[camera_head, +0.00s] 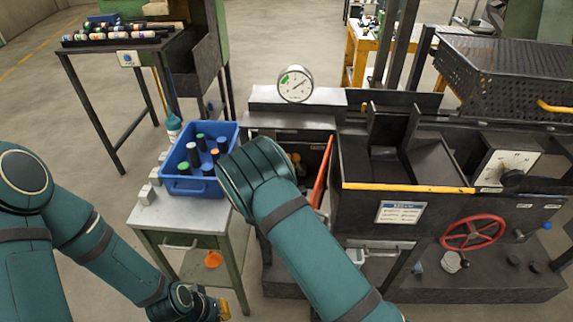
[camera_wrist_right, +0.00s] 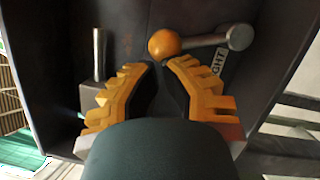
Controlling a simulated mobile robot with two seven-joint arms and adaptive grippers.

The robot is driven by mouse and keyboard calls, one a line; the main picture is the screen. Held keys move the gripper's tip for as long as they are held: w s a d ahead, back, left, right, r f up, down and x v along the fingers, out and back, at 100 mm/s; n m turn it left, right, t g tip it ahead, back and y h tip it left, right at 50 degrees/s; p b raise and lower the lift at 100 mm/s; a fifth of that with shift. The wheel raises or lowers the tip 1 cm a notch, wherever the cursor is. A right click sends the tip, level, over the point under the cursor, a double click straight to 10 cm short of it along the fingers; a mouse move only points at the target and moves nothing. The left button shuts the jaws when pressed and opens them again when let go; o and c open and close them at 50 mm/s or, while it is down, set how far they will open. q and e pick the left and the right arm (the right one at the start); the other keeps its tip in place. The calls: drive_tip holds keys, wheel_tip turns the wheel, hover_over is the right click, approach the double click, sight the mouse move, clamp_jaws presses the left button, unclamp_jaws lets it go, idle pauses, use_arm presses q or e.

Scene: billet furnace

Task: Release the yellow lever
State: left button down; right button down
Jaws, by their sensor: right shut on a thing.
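The yellow lever shows in the right wrist view as an orange-yellow ball knob (camera_wrist_right: 165,43) on a short metal rod. The rod runs right to a round metal end on a dark panel. My right gripper (camera_wrist_right: 161,66) has its two yellow ridged fingers at the knob, one on each side of its lower edge, and is shut on it. My left gripper (camera_head: 223,308) is low in the head view, with only a bit of yellow finger showing, away from the lever.
A blue crate (camera_head: 229,132) with several capped cylinders stands on a small side table (camera_head: 190,213). The dark furnace machine has a dial gauge (camera_head: 295,84), a red handwheel (camera_head: 472,233) and a red bar (camera_head: 322,170). Open floor lies at the left.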

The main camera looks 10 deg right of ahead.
drive_tip(key=shift+s+d+r+m+g+y+b, duration=0.1)
drive_tip(key=shift+d+r+m+g+b, duration=0.2)
drive_tip(key=shift+m, duration=0.35)
drive_tip(key=shift+s+d+r+m+g+y+b, duration=0.1)
drive_tip(key=shift+d+m+b, duration=0.2)
drive_tip(key=shift+d+m, duration=0.25)
drive_tip(key=shift+s+d+r+m+g+y+b, duration=0.1)
drive_tip(key=shift+d+r+m+g+b, duration=0.15)
drive_tip(key=shift+m, duration=0.45)
